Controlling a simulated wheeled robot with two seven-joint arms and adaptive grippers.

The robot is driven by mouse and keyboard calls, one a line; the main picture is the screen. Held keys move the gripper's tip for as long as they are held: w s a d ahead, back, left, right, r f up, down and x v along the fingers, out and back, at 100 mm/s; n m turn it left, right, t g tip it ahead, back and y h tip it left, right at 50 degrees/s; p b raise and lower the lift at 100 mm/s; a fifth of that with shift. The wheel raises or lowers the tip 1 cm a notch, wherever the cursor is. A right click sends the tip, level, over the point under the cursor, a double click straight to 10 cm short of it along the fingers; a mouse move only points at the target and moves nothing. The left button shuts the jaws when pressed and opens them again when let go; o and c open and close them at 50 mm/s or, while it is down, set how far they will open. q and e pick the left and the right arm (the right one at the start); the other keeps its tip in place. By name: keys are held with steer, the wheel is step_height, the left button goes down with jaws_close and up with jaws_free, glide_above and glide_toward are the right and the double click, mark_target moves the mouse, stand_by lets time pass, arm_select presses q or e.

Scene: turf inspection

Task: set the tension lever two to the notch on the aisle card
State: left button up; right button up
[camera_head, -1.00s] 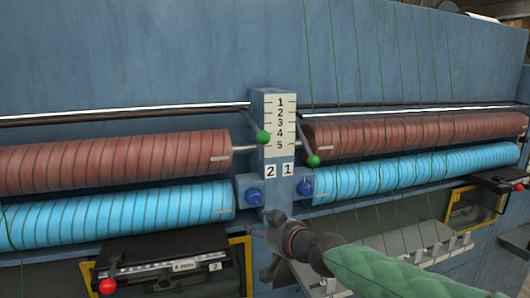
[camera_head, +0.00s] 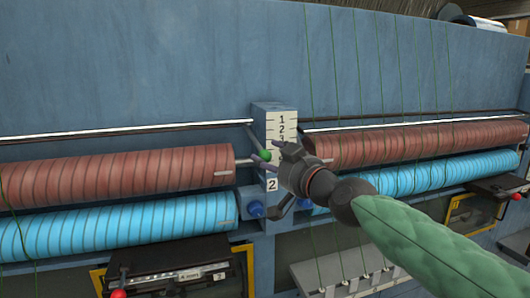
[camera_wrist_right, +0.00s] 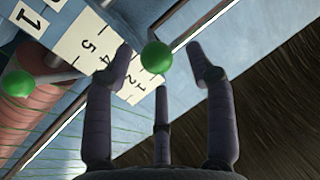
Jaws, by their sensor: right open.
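Tension lever two has a green knob (camera_head: 265,155) on a thin arm, left of the white numbered scale (camera_head: 281,124) and above the label 2 (camera_head: 271,184). My right gripper (camera_head: 266,157) is open, its fingers around the knob. In the right wrist view the knob (camera_wrist_right: 156,57) sits between the spread fingertips (camera_wrist_right: 160,50), with no clear contact. The knob's exact notch cannot be told. No aisle card is identifiable. My left gripper is out of view.
Another green knob (camera_wrist_right: 18,83) stands close by on the left in the wrist view. Red rollers (camera_head: 110,178) and blue rollers (camera_head: 120,226) flank the post. A blue round knob (camera_head: 256,209) is below. Thin green strands (camera_head: 358,60) hang at the right.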

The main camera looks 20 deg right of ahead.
mark_target(269, 156)
steer(key=shift+x, duration=1.6)
steer(key=shift+d, duration=0.1)
jaws_close()
